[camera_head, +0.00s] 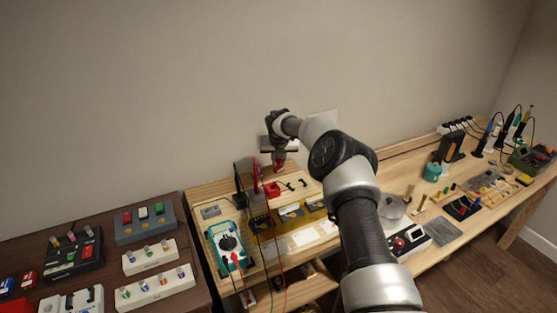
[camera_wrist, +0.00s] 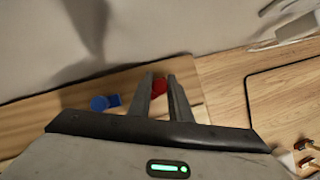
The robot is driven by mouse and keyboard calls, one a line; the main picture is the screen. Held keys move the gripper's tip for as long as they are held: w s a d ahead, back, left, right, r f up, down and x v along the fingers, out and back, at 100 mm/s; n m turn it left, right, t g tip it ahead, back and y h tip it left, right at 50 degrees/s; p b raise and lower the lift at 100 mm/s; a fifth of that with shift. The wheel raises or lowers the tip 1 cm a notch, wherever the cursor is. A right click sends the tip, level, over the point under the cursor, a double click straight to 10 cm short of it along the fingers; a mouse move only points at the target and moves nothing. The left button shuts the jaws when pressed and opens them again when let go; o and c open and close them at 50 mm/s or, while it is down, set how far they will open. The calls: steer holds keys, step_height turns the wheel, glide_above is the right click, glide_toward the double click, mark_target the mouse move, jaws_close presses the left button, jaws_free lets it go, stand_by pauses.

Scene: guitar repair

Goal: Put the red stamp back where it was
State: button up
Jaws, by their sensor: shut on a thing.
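The red stamp (camera_head: 279,168) is below my gripper (camera_head: 279,158) in the head view, above the raised wooden shelf at the back of the bench. In the wrist view my gripper (camera_wrist: 160,80) has its two fingers close together, with the red stamp (camera_wrist: 159,87) between them. The fingers hide much of the stamp, and I cannot tell whether its base touches the shelf.
A blue object (camera_wrist: 105,102) lies left of the fingers in the wrist view. A teal multimeter (camera_head: 228,246) with hanging leads stands in front. The wall is close behind.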

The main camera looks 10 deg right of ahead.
steer(key=shift+f, duration=0.1)
steer(key=o, duration=0.8)
steer(key=shift+o, duration=0.2)
